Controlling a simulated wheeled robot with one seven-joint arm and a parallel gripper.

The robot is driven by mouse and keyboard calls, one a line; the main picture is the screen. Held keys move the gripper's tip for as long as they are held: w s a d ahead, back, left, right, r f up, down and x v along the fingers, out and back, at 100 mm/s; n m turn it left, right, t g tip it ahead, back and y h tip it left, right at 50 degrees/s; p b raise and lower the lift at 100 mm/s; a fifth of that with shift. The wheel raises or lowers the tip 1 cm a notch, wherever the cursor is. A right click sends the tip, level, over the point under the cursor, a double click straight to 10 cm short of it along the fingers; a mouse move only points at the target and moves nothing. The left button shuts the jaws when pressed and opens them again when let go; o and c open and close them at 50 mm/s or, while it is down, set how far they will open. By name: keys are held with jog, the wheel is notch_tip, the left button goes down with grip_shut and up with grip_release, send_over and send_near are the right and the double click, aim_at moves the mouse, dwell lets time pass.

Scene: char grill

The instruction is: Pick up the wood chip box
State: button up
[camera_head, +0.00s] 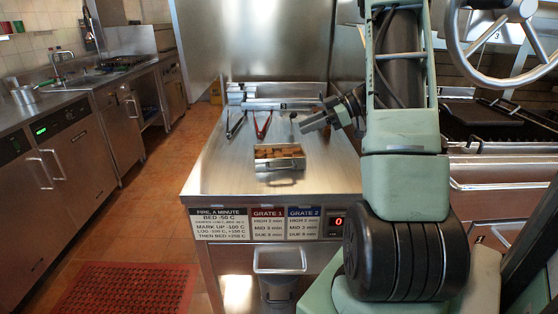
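The wood chip box (279,164) is a small open metal box with orange-brown pieces in it. It sits on the steel worktop (220,178), near the middle, with what looks like a wire handle at its front. My gripper (318,116) is dark and hangs above the worktop, to the right of the box and a little higher in the picture. It is apart from the box and appears to hold nothing. The picture is too small to show whether its fingers are open or shut.
A metal bin (279,262) hangs below the labelled front panel. A grill with a handwheel (490,38) stands at the right. The worktop left of the box is clear. A red mat (128,288) lies on the floor.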

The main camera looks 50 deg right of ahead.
send_near(280, 160)
jog(key=shift+w+a+f, duration=0.15)
jog(key=shift+w+f, duration=0.05)
jog(key=shift+w, duration=0.2)
jog(key=x, duration=0.7)
jog(key=shift+w+a+f+p, duration=0.1)
jog(key=shift+w+a+p, duration=0.1)
jog(key=shift+p, duration=0.2)
jog(key=shift+c, duration=0.3)
grip_shut()
